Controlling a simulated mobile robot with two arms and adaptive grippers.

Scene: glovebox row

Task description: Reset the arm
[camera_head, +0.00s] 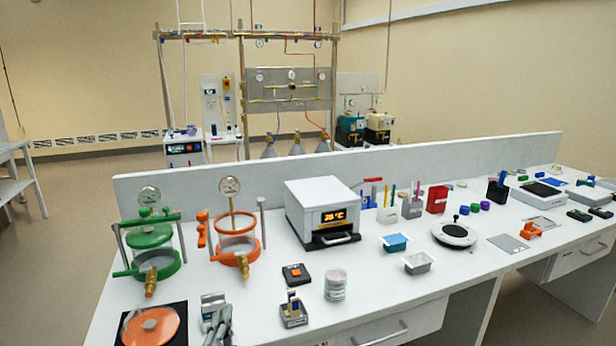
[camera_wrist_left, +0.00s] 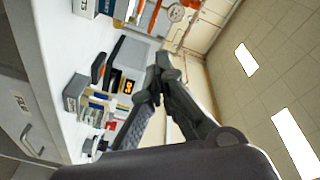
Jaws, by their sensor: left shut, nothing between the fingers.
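My left gripper (camera_head: 218,322) shows at the bottom edge of the head view, over the front of the white bench (camera_head: 390,292). In the left wrist view its dark fingers (camera_wrist_left: 163,66) come together at the tips, with nothing between them. The gripper is shut and empty. Most of the left arm is out of the picture. My right gripper is in neither view.
Near the gripper are an orange disc on a black plate (camera_head: 150,328), a small holder (camera_head: 293,312) and a clear jar (camera_head: 335,284). Behind stand green (camera_head: 150,240) and orange (camera_head: 236,246) vessels and a white oven (camera_head: 320,206). A low partition (camera_head: 400,160) backs the bench.

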